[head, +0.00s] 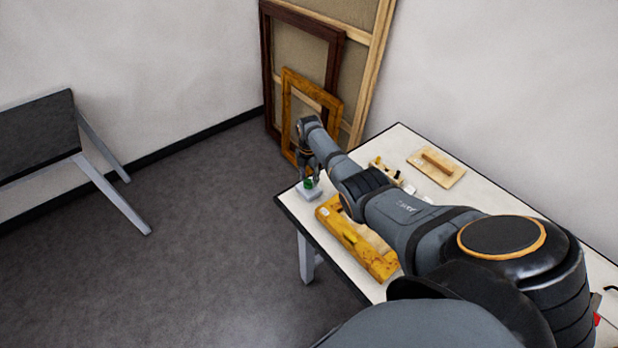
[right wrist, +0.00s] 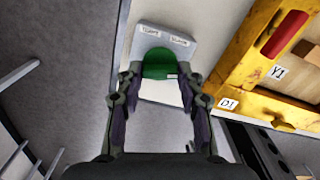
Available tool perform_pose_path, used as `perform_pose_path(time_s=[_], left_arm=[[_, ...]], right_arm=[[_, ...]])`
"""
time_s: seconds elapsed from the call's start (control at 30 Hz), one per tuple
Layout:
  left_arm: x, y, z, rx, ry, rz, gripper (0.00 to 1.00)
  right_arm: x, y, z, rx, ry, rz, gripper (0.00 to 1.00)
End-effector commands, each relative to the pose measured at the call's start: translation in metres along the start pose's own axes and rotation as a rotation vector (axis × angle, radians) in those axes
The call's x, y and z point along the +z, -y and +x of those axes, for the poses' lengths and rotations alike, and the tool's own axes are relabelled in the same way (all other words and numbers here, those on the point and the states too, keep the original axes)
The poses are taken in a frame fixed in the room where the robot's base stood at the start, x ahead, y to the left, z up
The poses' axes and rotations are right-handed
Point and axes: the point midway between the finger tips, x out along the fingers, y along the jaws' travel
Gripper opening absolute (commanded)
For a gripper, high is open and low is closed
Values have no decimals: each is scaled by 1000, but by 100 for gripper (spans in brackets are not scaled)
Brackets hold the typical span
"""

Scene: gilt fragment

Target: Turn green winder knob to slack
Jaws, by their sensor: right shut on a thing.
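The green winder knob (head: 309,183) stands on a small grey block (head: 313,194) at the table's far left corner. In the right wrist view the green knob (right wrist: 158,63) has a rounded top and a small pale mark at its lower right. The grey block (right wrist: 196,48) carries two small labels, too blurred to read surely. My right gripper (head: 309,174) points down over the block. In the right wrist view its two fingers (right wrist: 160,82) stand on either side of the knob, shut on it. My left gripper is not in view.
A yellow frame (head: 355,240) lies beside the block, with a red piece (right wrist: 284,34) on it in the wrist view. A wooden board with a handle (head: 437,166) lies farther back. Frames (head: 292,80) lean against the wall.

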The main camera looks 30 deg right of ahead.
Motion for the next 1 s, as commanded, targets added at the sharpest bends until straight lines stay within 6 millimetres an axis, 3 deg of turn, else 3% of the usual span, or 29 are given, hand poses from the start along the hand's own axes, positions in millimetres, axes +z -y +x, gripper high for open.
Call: perform_pose_path(time_s=[0.53,1.0], left_arm=[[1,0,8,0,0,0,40],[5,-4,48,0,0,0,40]], right_arm=[[2,-2,-1,6,8,-509,6],[2,-2,1,5,11,-810,6]])
